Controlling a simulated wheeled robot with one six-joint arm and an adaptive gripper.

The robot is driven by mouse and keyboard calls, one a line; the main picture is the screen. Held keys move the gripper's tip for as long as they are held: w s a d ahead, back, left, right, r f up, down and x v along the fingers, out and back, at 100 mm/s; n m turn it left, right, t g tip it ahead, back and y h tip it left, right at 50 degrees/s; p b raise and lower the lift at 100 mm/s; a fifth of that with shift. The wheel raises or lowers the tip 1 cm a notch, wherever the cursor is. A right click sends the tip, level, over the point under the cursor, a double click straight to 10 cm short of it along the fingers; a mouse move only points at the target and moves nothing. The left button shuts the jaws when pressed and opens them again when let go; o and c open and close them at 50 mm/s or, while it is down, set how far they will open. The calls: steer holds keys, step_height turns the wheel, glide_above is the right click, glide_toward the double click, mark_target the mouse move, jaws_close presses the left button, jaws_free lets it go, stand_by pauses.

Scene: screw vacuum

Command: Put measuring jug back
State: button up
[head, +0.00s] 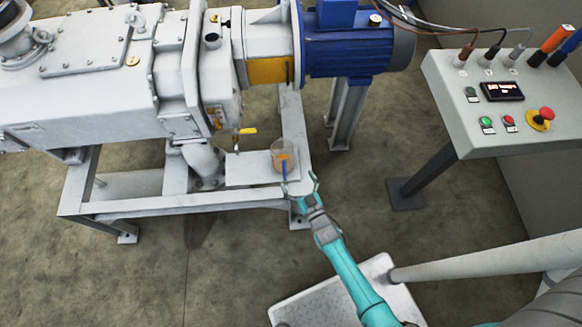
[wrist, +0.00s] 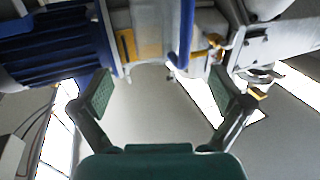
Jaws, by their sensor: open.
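The measuring jug (head: 279,157) is a clear cup with orange contents and a blue handle. It stands upright on a pale flat plate (head: 247,172) under the vacuum pump (head: 180,85). Its handle faces my gripper (head: 300,184). My gripper is open and empty, just in front of the plate's front right part, its left fingertip close below the handle. In the wrist view the two fingers of my gripper (wrist: 160,92) are spread wide. A blue curved strip (wrist: 186,35), apparently the jug's handle, shows beyond them, right of centre. The clear jug body is hard to make out there.
A blue motor (head: 345,42) is at the pump's right end. A yellow-handled valve (head: 244,131) hangs just above the plate, left of the jug. A control panel (head: 510,95) stands at the right. The floor between frame and panel is clear.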

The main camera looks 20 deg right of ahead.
steer(key=shift+s+d, duration=0.1)
steer(key=shift+s, duration=1.45)
steer(key=shift+s, duration=0.1)
steer(key=s+r+g, duration=0.1)
steer(key=s+r, duration=0.5)
steer(key=s, duration=0.4)
steer(key=s+r+g, duration=0.1)
steer(key=s+r, duration=0.5)
steer(key=s, duration=0.4)
steer(key=s+r, duration=0.4)
steer(key=r, duration=0.5)
steer(key=s+r+g, duration=0.1)
steer(key=s+r, duration=0.4)
steer(key=r, duration=0.5)
steer(key=shift+s+h, duration=0.3)
steer(key=shift+d, duration=0.1)
